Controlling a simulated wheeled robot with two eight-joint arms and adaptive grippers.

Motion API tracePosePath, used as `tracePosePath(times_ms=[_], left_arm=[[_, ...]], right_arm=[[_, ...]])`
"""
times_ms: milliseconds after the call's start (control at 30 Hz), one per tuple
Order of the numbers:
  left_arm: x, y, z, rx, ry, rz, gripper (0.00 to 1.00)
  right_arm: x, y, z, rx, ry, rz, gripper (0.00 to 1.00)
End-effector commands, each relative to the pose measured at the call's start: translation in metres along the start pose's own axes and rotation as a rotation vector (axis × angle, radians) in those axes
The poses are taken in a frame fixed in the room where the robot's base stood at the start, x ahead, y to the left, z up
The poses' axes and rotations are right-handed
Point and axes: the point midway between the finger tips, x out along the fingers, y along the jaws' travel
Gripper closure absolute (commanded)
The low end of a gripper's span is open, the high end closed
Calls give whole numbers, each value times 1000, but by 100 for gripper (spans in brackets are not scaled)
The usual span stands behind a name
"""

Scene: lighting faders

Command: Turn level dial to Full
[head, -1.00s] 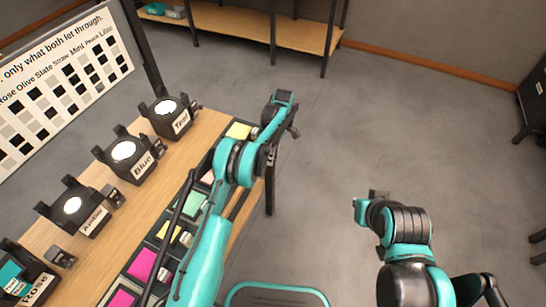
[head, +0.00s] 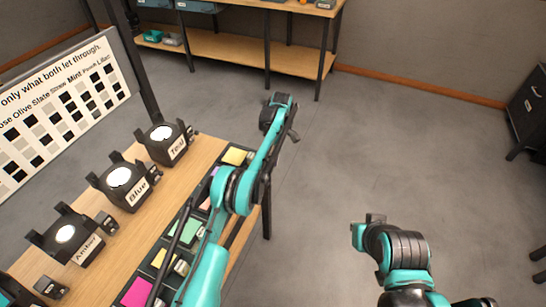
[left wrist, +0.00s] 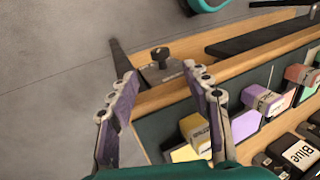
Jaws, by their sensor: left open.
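My left gripper (left wrist: 160,72) is open in the left wrist view, one purple-padded finger on each side and nothing between them. A small dark knob (left wrist: 160,54), which may be the level dial, stands on a grey plate (left wrist: 163,72) at the wooden table's edge. It appears just beyond and between the fingertips, apart from them. No Full marking is readable.
On the wooden table (head: 203,150) stand several black lamps, including Teal (head: 165,138), Blue (head: 119,178) and Amber (head: 66,234). A dark tray of coloured swatches (head: 139,291) lies along its right side. A shelf unit (head: 225,54) stands behind. Floor right is open.

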Motion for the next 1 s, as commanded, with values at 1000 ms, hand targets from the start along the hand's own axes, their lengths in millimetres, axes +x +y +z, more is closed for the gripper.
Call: tracePosePath(times_ms=[1000], left_arm=[[-39, 7, -3, 5, -1, 54, 51]], right_arm=[[-8, 0, -6, 0, 0, 0, 100]])
